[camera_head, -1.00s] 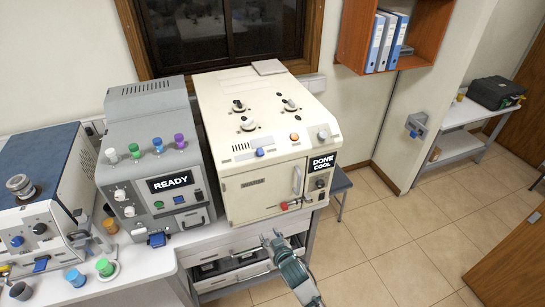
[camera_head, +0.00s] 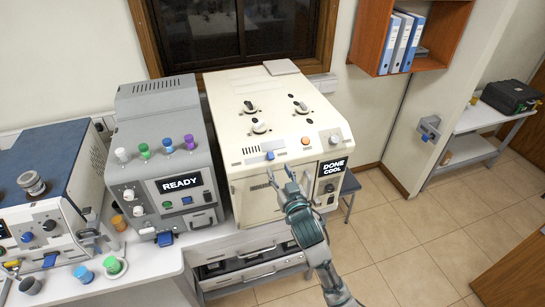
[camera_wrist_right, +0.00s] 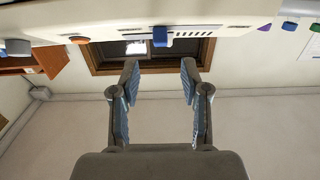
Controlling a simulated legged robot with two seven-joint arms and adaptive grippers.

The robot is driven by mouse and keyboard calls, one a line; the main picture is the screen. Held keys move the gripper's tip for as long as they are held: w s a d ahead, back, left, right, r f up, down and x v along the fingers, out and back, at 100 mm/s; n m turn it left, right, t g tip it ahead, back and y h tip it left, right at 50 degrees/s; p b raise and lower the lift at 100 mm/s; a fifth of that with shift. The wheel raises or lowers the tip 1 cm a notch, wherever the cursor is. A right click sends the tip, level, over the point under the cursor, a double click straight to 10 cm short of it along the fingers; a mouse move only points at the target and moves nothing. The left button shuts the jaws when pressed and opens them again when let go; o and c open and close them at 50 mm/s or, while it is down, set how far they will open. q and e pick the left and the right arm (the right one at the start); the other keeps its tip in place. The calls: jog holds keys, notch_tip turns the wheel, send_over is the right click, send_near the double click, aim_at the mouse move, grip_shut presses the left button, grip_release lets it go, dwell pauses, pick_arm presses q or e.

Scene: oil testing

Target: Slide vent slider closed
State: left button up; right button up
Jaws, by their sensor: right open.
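The vent slider is a small blue tab (camera_head: 270,155) on the upper front edge of the cream oven-like machine (camera_head: 240,95). It sits beside a row of dark vent slits, and it also shows at the top of the right wrist view (camera_wrist_right: 160,36). My right gripper (camera_head: 280,172) is open and empty, just below and in front of the slider, apart from it. In the wrist view, the slider lies beyond the gap between the fingers (camera_wrist_right: 160,75). My left gripper is not in view.
An orange button (camera_head: 305,140) and a grey knob lie right of the slider, above a display reading "DONE COOL" (camera_head: 332,175). A grey machine reading "READY" (camera_head: 180,182) stands close on the left. Floor is open at right.

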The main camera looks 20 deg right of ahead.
aim_at(271, 155)
jog(key=w+p, duration=0.1)
jog(key=w, duration=0.6)
jog(key=shift+w+a, duration=0.1)
jog(key=shift+a, duration=0.05)
grip_shut()
